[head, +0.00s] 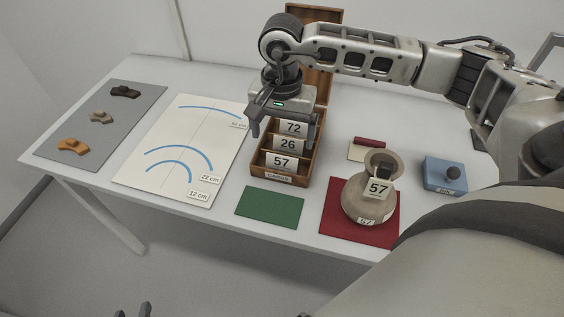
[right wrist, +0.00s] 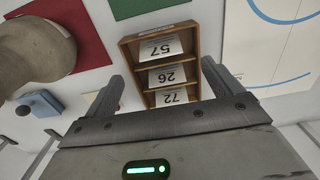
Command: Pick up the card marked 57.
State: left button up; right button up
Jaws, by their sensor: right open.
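A white card marked 57 (head: 281,162) stands in the front compartment of a wooden card box; it shows upside down in the right wrist view (right wrist: 160,48). Cards 26 (head: 288,144) and 72 (head: 293,128) stand behind it. Another tag marked 57 (head: 378,188) is on the beige pot. My right gripper (head: 283,141) is open and empty over the box; its fingers (right wrist: 161,76) flank the box in the wrist view, apart from card 57. Two dark tips of my left gripper (head: 132,311) show at the bottom edge, mostly cut off.
The pot (head: 358,205) stands on a red mat (head: 330,226) right of the box (head: 286,181). A green mat (head: 270,207) lies in front. A blue block (head: 443,172) is further right. A white arc sheet (head: 150,130) and grey mat with sherds (head: 75,125) lie left.

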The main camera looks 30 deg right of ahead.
aim_at(282, 157)
notch_tip(282, 157, down, 8)
jog(key=shift+w+f+p, duration=0.1)
jog(key=shift+p, duration=0.35)
jog(key=c, duration=1.1)
